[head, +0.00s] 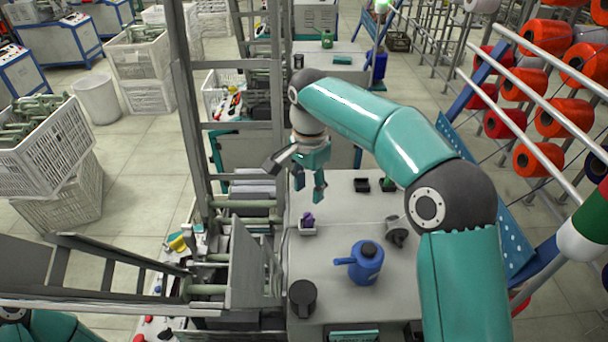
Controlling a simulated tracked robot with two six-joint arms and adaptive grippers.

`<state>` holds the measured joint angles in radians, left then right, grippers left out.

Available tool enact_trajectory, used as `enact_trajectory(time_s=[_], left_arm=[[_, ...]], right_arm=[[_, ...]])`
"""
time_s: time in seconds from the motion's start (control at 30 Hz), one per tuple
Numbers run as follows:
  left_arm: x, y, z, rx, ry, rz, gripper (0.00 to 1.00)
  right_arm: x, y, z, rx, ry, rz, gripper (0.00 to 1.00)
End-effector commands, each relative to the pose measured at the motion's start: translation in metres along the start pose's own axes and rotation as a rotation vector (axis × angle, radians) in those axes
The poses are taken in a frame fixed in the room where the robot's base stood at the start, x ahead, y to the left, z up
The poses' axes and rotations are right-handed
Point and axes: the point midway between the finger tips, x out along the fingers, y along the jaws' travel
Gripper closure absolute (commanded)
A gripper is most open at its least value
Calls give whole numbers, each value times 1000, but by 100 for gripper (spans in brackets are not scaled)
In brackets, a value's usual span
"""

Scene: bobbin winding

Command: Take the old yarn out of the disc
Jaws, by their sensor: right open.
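My right gripper (300,178) hangs from the teal arm above the far left part of the grey machine table, fingers spread and empty. Below it, a small purple piece (308,219) sits in a small pale holder (307,230) near the table's left edge, apart from the fingers. A grey rounded part (396,232) lies at the right side of the table; I cannot tell if it is the disc. No yarn in a disc can be made out at this size. Only a bit of my left arm shows at bottom left; its gripper is out of view.
On the table (327,246) stand a blue can with a spout (366,262), a black cup (302,297) and small black trays (362,185). Grey metal frames (190,120) rise at left. Red-orange spools (548,36) fill a rack at right. White crates (50,150) stand far left.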

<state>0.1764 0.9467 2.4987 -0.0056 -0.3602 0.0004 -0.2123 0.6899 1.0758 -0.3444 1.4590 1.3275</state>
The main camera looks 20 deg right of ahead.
Motion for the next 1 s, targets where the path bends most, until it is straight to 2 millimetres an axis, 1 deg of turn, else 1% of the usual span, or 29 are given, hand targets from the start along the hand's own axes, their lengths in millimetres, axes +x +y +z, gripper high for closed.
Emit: enact_trajectory(time_s=[0.27,0.57,0.8,1.0], left_arm=[[20,-7,0,0,-1,0,56],[56,-20,0,0,0,0,56],[67,-24,0,0,0,0,56],[71,-26,0,0,0,0,56]], right_arm=[[22,-1,0,-2,-1,1,56],[59,0,-1,1,-1,0,56],[82,1,-2,3,0,1,56],[89,1,-2,4,0,0,56]])
